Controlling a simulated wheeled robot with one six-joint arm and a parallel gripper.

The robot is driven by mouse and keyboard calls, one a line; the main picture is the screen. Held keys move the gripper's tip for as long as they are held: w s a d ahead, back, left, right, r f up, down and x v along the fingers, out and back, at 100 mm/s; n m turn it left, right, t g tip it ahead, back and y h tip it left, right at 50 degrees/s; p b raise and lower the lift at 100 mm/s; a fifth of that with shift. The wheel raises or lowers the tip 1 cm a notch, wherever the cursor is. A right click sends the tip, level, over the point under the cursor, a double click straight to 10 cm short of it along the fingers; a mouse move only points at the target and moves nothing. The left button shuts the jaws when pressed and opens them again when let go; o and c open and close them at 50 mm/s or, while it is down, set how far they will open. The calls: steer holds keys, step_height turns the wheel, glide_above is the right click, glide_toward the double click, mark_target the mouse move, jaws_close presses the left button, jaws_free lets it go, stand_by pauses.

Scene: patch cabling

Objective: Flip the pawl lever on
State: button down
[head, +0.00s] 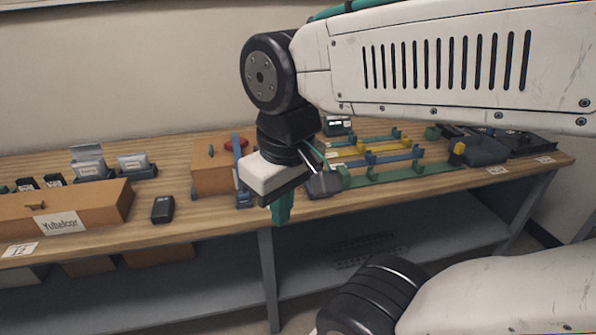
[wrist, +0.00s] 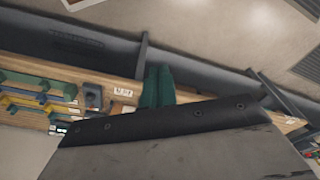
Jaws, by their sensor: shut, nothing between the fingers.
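My gripper (head: 282,207) has teal fingers that are shut and empty. It points down in front of the workbench's front edge, and its fingers also show in the wrist view (wrist: 157,88). A dark grey block (head: 325,184) stands near the bench edge, just right of my gripper and partly hidden by my wrist; a grey block with a round dark mark shows in the wrist view (wrist: 93,97). A blue upright bar (head: 238,160) on a blue base stands left of my gripper. I cannot tell which of these carries the pawl lever, or its position.
Yellow, blue and green strips (head: 390,155) lie on the bench to the right. A cardboard box (head: 210,178), a small black device (head: 163,209) and a labelled drawer box (head: 85,212) stand to the left. A grey shelf (head: 400,245) runs under the bench.

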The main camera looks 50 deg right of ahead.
steer(key=w+d+f+m+t+y, duration=0.1)
steer(key=w+d+f+m+t, duration=0.1)
steer(key=w+d+m, duration=0.65)
steer(key=w+d+f+m+t, duration=0.2)
steer(key=w+d+m, duration=0.1)
steer(key=w+m, duration=0.9)
steer(key=d+f+m+h, duration=0.2)
steer(key=d+f+m, duration=0.3)
steer(key=d+m, duration=0.6)
steer(key=d+f+m+h, duration=0.2)
steer(key=d+f+m, duration=0.3)
steer(key=d+m, duration=0.6)
steer(key=shift+w+d, duration=0.2)
steer(key=shift+d, duration=0.95)
steer(key=shift+f, duration=0.15)
steer(key=shift+x, duration=4.95)
steer(key=shift+w+d, duration=0.15)
